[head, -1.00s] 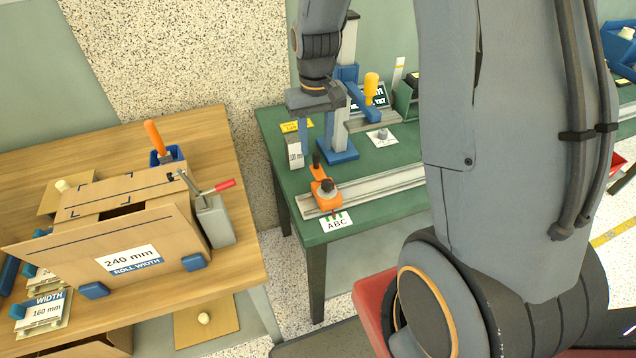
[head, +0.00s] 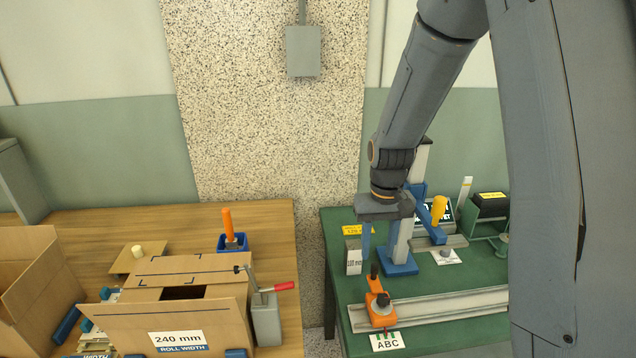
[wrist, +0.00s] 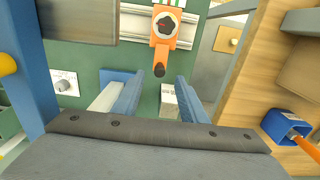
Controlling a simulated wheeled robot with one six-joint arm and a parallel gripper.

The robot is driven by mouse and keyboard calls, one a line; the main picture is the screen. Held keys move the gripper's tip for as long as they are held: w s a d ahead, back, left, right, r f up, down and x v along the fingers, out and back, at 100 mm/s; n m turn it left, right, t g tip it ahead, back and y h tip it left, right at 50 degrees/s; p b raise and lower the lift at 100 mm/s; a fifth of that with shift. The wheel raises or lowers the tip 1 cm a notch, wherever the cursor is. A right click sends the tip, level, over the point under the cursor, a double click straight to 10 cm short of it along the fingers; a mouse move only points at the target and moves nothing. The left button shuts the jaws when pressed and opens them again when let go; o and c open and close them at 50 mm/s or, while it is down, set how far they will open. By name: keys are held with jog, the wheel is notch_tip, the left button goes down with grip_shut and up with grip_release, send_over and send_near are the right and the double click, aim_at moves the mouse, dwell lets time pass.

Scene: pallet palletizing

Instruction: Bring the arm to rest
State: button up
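My gripper (head: 372,237) hangs from my arm over the left part of the green table (head: 345,300), fingers pointing down. A white-labelled block (head: 353,258) stands beside the fingers. A blue-based upright stand (head: 400,255) is close to their right.
A wooden table (head: 280,225) at left holds a 240 mm cardboard box (head: 215,320), a lever clamp with red handle (head: 266,318) and a blue holder with an orange handle (head: 232,242). A gap separates the tables. A grey wall box (head: 303,50) hangs behind.

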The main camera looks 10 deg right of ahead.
jog(key=s+a+r+t+b, duration=0.1)
jog(key=s+a+r+b, duration=0.1)
jog(key=s, duration=1.2)
jog(key=shift+s+r+b, duration=0.15)
jog(key=shift+r+b, duration=0.15)
jog(key=shift+b, duration=0.25)
